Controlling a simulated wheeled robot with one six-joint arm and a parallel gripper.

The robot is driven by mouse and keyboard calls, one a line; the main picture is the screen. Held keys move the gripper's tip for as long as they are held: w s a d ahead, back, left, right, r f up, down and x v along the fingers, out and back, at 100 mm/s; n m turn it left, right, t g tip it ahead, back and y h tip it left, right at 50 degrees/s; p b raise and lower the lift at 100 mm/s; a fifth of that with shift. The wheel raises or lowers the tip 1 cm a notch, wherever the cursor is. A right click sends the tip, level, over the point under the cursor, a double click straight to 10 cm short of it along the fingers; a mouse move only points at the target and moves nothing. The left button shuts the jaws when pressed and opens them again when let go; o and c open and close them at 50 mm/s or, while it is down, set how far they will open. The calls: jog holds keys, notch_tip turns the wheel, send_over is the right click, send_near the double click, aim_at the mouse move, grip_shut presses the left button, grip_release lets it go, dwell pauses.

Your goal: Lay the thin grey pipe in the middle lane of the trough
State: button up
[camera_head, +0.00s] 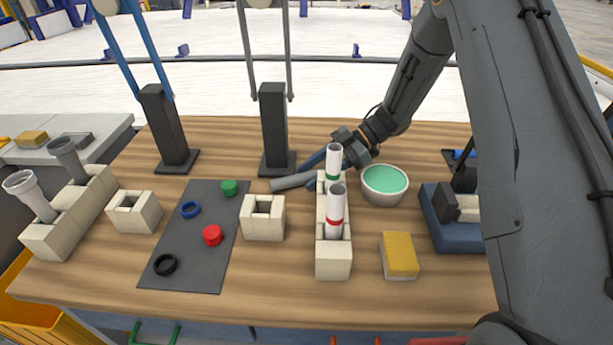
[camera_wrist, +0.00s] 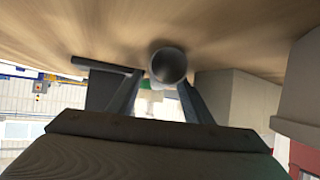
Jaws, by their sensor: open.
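The thin grey pipe (camera_head: 291,181) lies on the wooden table in the head view, left of the white pipes and in front of a black post. Its round, hollow end (camera_wrist: 168,66) faces the wrist camera. My gripper (camera_head: 312,170) is low over the table, reaching in from the right behind the white pipes, which partly hide it. In the wrist view its two fingers (camera_wrist: 160,98) stand apart on either side of the pipe, without visible contact. I cannot make out a trough with three lanes in either view; my arm covers part of the right side.
A cream holder (camera_head: 333,263) with two upright white pipes stands close to my gripper. A dark mat (camera_head: 190,255) carries several rings and caps.

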grip_shut()
jog(key=shift+r, duration=0.1)
